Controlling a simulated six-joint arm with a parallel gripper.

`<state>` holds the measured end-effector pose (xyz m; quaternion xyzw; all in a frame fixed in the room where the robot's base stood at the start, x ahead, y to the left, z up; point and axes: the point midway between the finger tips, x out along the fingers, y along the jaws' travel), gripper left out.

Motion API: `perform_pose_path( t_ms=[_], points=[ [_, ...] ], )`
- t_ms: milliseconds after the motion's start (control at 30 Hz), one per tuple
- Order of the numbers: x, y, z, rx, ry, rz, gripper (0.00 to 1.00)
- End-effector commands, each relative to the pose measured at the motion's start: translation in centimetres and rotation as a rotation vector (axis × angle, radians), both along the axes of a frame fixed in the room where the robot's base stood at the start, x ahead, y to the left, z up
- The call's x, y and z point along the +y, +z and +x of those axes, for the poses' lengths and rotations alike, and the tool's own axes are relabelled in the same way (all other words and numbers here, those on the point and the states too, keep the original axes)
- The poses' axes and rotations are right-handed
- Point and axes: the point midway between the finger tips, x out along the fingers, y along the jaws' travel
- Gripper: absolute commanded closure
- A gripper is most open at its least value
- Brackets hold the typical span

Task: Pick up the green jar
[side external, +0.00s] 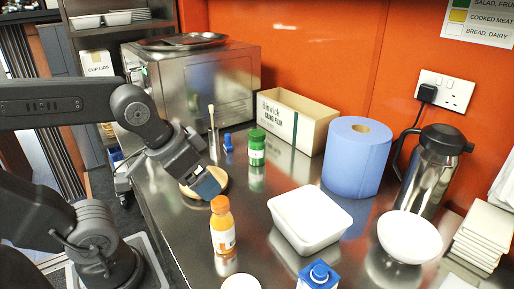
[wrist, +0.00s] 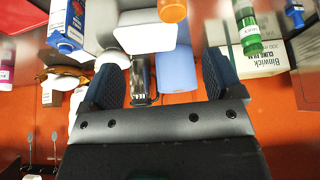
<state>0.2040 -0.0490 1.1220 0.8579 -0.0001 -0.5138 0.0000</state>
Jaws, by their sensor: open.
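The green jar (side external: 256,148) stands upright on the steel counter, in front of the cling film box, with a white label on it. It also shows in the wrist view, at the upper right (wrist: 249,36), to the right of the finger pads. My gripper (side external: 210,184) is above the counter, left of the jar and nearer the camera, apart from it. In the wrist view my gripper (wrist: 163,75) has its two blue-padded fingers wide apart with nothing held between them.
An orange bottle (side external: 222,226) stands near my gripper, and a white tub (side external: 309,219) is right of it. A blue paper roll (side external: 356,157), the cling film box (side external: 296,122) and a steel flask (side external: 430,172) stand behind. A small blue-capped item (side external: 228,143) is left of the jar.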

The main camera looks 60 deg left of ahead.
Motion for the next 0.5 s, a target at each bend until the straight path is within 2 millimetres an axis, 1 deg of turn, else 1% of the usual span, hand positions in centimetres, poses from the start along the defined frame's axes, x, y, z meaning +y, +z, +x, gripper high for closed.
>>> perform_pose_path(
  t_ms=[100, 200, 400, 500],
  points=[
    [0.0, 0.0, 0.0, 0.0, 0.0, 0.0, 0.14],
    [0.0, 0.0, 0.0, 0.0, 0.0, 0.0, 0.06],
    [0.02, 0.04, 0.05, 0.0, 0.001, 0.0, 0.06],
    [0.34, 0.5, 0.88, 0.005, 0.026, -0.002, 0.06]
  ],
)
